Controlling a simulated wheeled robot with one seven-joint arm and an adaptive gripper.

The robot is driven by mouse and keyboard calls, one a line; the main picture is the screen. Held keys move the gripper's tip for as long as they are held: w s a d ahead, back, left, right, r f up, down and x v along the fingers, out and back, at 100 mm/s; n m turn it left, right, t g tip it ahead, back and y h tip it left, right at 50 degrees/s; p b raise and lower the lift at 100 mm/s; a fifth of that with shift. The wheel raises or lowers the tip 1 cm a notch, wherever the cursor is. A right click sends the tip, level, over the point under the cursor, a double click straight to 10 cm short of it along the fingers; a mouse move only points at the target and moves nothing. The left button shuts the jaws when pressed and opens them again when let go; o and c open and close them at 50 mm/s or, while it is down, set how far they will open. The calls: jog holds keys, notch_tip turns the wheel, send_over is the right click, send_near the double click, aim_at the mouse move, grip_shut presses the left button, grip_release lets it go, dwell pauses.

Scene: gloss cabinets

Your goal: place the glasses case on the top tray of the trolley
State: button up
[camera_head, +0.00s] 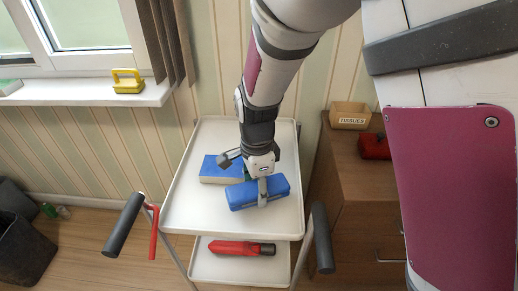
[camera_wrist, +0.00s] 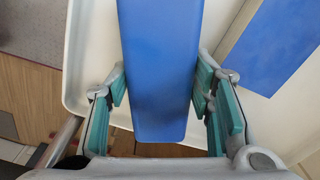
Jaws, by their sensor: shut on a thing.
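The glasses case is a long blue box (camera_head: 240,197). It lies in my gripper over the front half of the top tray (camera_head: 185,215) of the white trolley. My gripper (camera_head: 262,188) comes down from above and is shut across the middle of the case. In the wrist view the teal finger pads of my gripper (camera_wrist: 161,88) stand on either side of the case (camera_wrist: 158,50). I cannot tell whether the case touches the tray or hangs just above it.
A flat blue block with pale sides (camera_head: 212,170) lies on the top tray behind the case. A red tool (camera_head: 232,247) lies on the lower tray. A wooden cabinet (camera_head: 350,165) stands at right, with a tissue box (camera_head: 350,115). The tray's left and front parts are bare.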

jog(key=shift+f, duration=1.3)
jog(key=shift+f, duration=0.1)
jog(key=o, duration=1.2)
notch_tip(320, 180, up, 12)
jog(key=shift+d+r+p, duration=0.1)
jog(key=shift+r+p, duration=0.15)
jog(key=shift+p, duration=0.9)
jog(key=s+d+r+n+t+y, duration=0.1)
jog(key=s+d+r+n, duration=0.8)
jog(key=s+d+r, duration=0.45)
jog(key=s+d+f+n+t+h, duration=0.1)
jog(key=s+d+n, duration=0.3)
jog(key=s+d, duration=0.3)
jog(key=s, duration=0.2)
jog(key=shift+s+f+n, duration=0.3)
jog(key=shift+f+n, duration=0.1)
